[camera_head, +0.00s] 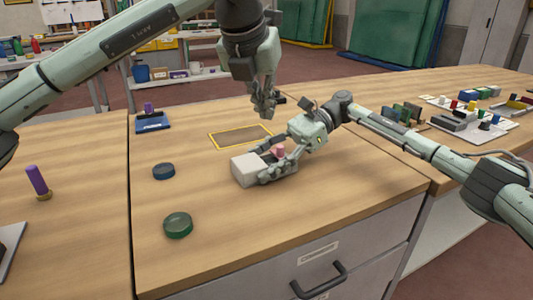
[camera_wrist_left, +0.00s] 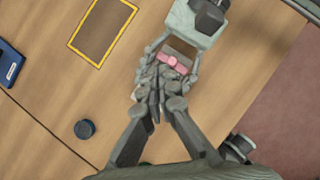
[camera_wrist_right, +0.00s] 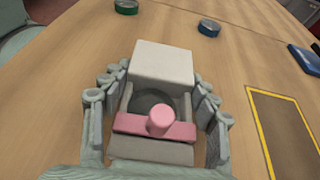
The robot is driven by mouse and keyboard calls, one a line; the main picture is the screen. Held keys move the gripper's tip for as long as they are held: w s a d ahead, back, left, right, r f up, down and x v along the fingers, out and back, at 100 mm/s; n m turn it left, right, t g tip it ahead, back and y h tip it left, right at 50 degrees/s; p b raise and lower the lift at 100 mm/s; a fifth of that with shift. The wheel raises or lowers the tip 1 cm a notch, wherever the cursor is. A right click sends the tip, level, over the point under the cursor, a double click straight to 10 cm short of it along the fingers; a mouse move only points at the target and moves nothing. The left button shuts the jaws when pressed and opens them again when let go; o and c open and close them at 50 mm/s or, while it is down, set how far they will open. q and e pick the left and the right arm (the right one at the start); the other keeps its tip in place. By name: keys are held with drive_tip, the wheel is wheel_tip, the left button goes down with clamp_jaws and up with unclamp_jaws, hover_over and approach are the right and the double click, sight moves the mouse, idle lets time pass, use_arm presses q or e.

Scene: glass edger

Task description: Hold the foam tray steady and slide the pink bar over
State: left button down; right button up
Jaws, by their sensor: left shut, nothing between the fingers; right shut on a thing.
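The pale foam tray (camera_head: 247,171) lies on the table, with a raised white block (camera_wrist_right: 163,62) at one end and a dark round recess in its middle. The pink bar (camera_head: 279,151) lies across the tray and has a round pink knob on top; in the right wrist view the bar (camera_wrist_right: 130,124) is on the near side of the recess. My right gripper (camera_head: 267,164) is shut on the tray, its fingers along both sides. My left gripper (camera_head: 264,110) is shut and empty above the tray. In the left wrist view its fingers hide much of the tray.
A yellow-edged dark rectangle (camera_head: 240,135) lies behind the tray. A blue disc (camera_head: 164,171) and a green disc (camera_head: 178,225) lie to the left. A blue holder (camera_head: 153,123) stands at the back left. The table in front of the tray is clear.

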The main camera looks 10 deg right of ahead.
sight(278, 155)
use_arm(q)
drive_tip(key=s+a+f+m+h, duration=0.2)
drive_tip(key=s+a+m+h, duration=0.2)
drive_tip(key=a, duration=0.1)
drive_tip(key=shift+s+a+f+t, duration=0.2)
drive_tip(key=shift+s+f+t, duration=0.1)
drive_tip(key=shift+s, duration=0.05)
drive_tip(key=shift+w+f, duration=0.1)
drive_tip(key=x, duration=0.9)
drive_tip(key=shift+w+d+f, duration=0.15)
drive_tip(key=shift+w+d, duration=0.05)
drive_tip(key=shift+d, duration=0.2)
